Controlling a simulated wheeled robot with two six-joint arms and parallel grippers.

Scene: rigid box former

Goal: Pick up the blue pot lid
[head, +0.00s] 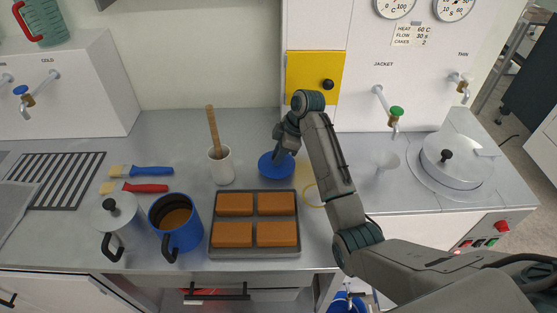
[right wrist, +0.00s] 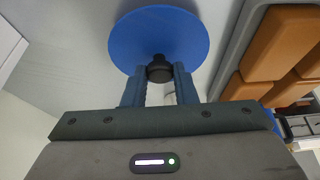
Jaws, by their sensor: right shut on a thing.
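The blue pot lid (head: 277,168) is a round blue disc behind the tray on the steel counter, partly hidden by my right gripper (head: 284,152). In the right wrist view the lid (right wrist: 158,38) fills the top middle, and its black knob (right wrist: 159,70) sits between the two fingertips of my right gripper (right wrist: 159,78). The fingers are shut on the knob. I cannot tell whether the lid touches the counter. The open blue pot (head: 175,222) with brown contents stands at the front left of the tray. My left gripper is not in view.
A grey tray (head: 255,252) of orange-brown blocks lies just in front of the lid. A white cup with a wooden-handled tool (head: 221,166) stands left of it. Two brushes (head: 140,171) and a grey lidded pot (head: 115,218) are further left. A yellow panel (head: 313,78) is behind.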

